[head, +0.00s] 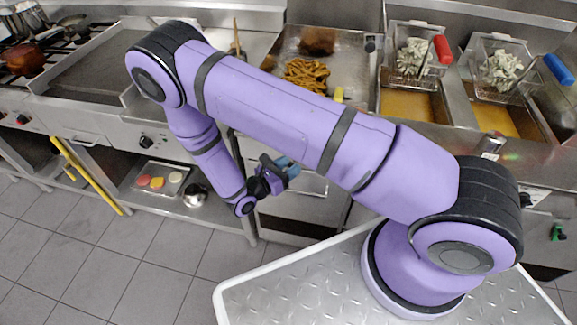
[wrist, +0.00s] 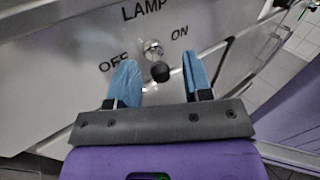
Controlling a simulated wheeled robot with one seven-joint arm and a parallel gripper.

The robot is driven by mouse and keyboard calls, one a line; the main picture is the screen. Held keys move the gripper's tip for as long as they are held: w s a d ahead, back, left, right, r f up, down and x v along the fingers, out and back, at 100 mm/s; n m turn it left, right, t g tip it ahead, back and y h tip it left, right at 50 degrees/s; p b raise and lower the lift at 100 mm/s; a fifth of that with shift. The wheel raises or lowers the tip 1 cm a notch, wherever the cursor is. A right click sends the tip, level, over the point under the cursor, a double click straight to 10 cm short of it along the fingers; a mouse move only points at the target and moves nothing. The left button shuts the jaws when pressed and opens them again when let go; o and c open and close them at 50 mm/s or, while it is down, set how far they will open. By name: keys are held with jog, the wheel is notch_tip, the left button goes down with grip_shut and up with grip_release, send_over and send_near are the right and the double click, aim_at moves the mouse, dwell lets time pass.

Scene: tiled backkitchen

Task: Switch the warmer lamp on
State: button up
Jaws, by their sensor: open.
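The lamp switch (wrist: 160,72) is a small toggle with a silver base and a black tip, on a steel panel. Above it is the word LAMP, with OFF to its left and ON to its upper right. The lever points toward my camera and down in the picture; I cannot tell which setting it is in. My gripper (wrist: 158,85) is open and empty, with its blue fingers on either side of the switch's black tip. In the head view my gripper (head: 279,174) is before the steel front under the fries tray, and the switch cannot be made out.
A steel tray of fries (head: 305,75) is on the counter. Two fryer baskets, one with a red handle (head: 443,49) and one with a blue handle (head: 558,69), are at the right. A yellow bar (head: 85,175) is at the left. A shelf tray (head: 160,178) sits below.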

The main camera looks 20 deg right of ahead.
jog(key=shift+d, duration=0.1)
grip_shut()
jog(key=shift+s+n+t, duration=0.1)
jog(key=shift+n+t, duration=0.2)
jog(key=shift+t, duration=0.1)
jog(key=shift+s+d+n+t+y, duration=0.35)
jog(key=shift+d+n+t+y, duration=0.1)
jog(key=shift+n+t+y, duration=1)
jog(key=shift+s+d+n+t+y, duration=0.35)
jog(key=shift+d+n+t+y, duration=0.15)
jog(key=shift+n+t+y, duration=0.95)
jog(key=shift+s+d+n+t+y, duration=0.4)
jog(key=shift+n+t+y, duration=0.8)
jog(key=shift+t+y, duration=0.45)
jog(key=shift+d+t, duration=0.1)
jog(key=shift+t, duration=0.15)
grip_release()
